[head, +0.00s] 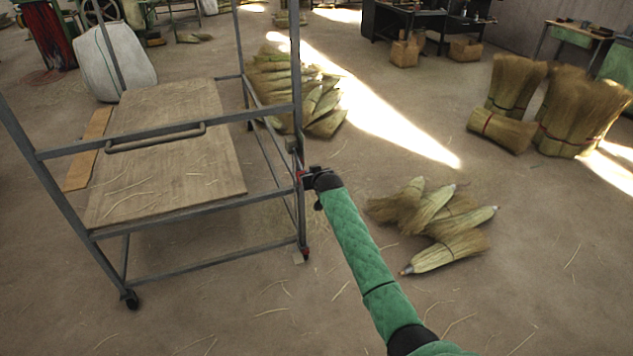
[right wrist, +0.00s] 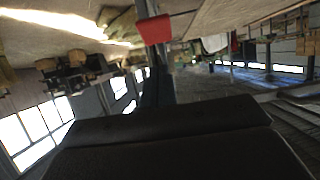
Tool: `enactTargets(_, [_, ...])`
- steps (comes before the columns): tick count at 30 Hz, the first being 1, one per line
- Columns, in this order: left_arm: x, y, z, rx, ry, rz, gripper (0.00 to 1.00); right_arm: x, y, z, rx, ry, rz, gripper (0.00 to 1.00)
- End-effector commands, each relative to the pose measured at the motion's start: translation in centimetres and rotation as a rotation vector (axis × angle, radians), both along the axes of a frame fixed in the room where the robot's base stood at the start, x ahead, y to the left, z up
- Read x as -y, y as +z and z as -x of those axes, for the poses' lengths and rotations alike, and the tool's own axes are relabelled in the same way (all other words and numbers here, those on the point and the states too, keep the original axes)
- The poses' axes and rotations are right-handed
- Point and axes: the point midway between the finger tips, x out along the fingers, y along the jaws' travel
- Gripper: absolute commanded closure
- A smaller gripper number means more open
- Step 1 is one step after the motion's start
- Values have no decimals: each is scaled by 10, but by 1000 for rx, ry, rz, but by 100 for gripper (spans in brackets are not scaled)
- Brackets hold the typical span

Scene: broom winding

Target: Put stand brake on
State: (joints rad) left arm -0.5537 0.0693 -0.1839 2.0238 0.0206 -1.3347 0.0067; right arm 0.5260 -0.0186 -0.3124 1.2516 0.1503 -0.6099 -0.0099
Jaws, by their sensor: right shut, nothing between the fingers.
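The stand (head: 170,216) is a grey metal frame on casters with a wooden board in it, at the left of the head view. A small red part (head: 300,174) sits on its right front post and shows as a red tab (right wrist: 153,29) in the right wrist view; I cannot tell if it is the brake. Another red piece (head: 305,252) is at the caster below that post. My right gripper (head: 308,177) is shut and empty, close beside the post at the upper red part; I cannot tell whether they touch. My left gripper is out of view.
Loose brooms (head: 440,222) lie on the floor right of my arm. A broom pile (head: 300,90) lies behind the stand, and upright bundles (head: 570,105) stand at the right. A white sack (head: 117,60) is at the back left. The floor in front is clear except for straw.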

Motion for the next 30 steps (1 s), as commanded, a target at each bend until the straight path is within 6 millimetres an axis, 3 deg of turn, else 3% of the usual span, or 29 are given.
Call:
enactTargets(9, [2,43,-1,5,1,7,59,14,13,41,0,0,-1,100])
enactTargets(15, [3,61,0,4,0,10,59,19,20,57,0,0,0,100])
enactTargets(30, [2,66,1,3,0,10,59,20,23,62,0,-1,0,100])
